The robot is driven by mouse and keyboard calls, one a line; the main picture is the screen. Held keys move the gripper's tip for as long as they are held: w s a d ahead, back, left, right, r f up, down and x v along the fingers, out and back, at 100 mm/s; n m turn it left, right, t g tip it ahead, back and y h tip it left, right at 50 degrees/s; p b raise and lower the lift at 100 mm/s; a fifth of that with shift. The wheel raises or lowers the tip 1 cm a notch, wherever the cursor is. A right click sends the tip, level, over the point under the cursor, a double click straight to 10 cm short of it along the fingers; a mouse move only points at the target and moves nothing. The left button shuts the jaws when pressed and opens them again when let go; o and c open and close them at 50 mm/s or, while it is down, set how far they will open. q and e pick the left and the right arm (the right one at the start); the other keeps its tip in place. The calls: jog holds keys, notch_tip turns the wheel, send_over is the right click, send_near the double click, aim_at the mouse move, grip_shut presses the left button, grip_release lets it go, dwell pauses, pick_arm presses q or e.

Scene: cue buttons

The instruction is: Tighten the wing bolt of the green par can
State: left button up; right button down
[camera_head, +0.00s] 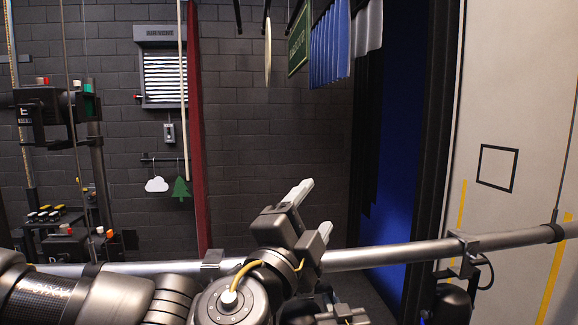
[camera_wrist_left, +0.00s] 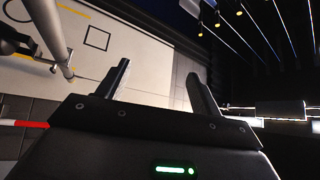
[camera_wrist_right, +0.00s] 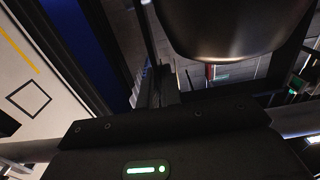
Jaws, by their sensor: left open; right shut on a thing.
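My left gripper (camera_head: 317,206) is in the middle of the head view, above the pipe in the picture, with its two pale fingers apart and nothing between them. It also shows open and empty in the left wrist view (camera_wrist_left: 158,72). My right gripper (camera_head: 342,313) is low in the head view, partly cut off. In the right wrist view its finger (camera_wrist_right: 155,65) is against a large dark rounded body (camera_wrist_right: 235,35), which hides the other finger. A black lamp body (camera_head: 455,302) hangs from a pipe clamp (camera_head: 465,252) at the right. I cannot make out a green par can or wing bolt.
A horizontal metal pipe (camera_head: 390,254) crosses the head view. Equipment with red and green knobs (camera_head: 60,105) stands at the left. A cloud and a tree cutout (camera_head: 181,187) hang on the dark brick wall. A pale panel (camera_head: 505,90) stands at the right.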

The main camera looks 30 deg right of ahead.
pick_arm(q)
jog(key=a+r+g+h, duration=0.1)
jog(key=r+h, duration=0.1)
jog(key=r, duration=0.5)
jog(key=w+a+r+h, duration=0.1)
jog(key=a+r+h, duration=0.1)
jog(key=r, duration=0.6)
jog(key=shift+a+m+g+h, duration=0.25)
jog(key=shift+m+g+h, duration=0.15)
jog(key=shift+h, duration=0.1)
